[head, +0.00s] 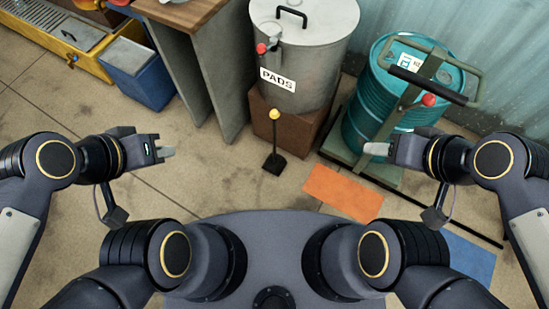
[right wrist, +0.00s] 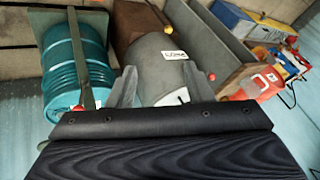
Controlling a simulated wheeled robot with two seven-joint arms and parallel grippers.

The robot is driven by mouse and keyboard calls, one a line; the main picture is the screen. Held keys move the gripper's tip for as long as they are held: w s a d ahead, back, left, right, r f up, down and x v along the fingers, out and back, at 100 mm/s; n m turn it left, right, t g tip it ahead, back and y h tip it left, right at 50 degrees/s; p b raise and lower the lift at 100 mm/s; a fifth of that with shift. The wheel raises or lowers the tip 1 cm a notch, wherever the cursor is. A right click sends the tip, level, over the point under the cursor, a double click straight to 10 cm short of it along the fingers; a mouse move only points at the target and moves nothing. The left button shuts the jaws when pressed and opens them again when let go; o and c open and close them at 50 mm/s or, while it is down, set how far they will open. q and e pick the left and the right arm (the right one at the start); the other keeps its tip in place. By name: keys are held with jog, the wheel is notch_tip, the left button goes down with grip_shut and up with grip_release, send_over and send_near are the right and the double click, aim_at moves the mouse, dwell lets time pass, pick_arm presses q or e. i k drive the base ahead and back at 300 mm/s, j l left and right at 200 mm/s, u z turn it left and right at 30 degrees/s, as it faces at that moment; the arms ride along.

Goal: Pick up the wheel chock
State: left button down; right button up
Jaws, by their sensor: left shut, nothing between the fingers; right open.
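A small black foot with a thin upright rod and a yellow knob stands on the floor in the head view; it looks like the wheel chock (head: 274,162). It is in front of the brown block under the grey PADS bin. My left gripper (head: 167,152) is shut and empty, to the left of the chock and apart from it. My right gripper (head: 376,149) is open and empty, to the right of the chock, in front of the teal drum. Its two fingers also show in the right wrist view (right wrist: 160,88).
The grey PADS bin (head: 305,55) stands on a brown block (head: 285,128). A teal drum (head: 375,115) with a handled frame stands on a green base at right. An orange mat (head: 343,192) and a blue mat (head: 467,257) lie on the floor. Floor left of the chock is clear.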

aim_at(276, 163)
jog(key=i+j+z, duration=0.1)
jog(key=j, duration=0.3)
jog(key=i+j+z, duration=0.1)
jog(key=j, duration=0.35)
jog(key=i+j+z, duration=0.15)
jog(key=j, duration=0.3)
jog(key=i+j+z, duration=0.1)
jog(key=j, duration=0.35)
jog(key=i+j+z, duration=0.1)
jog(key=j, duration=0.35)
jog(key=i, duration=0.1)
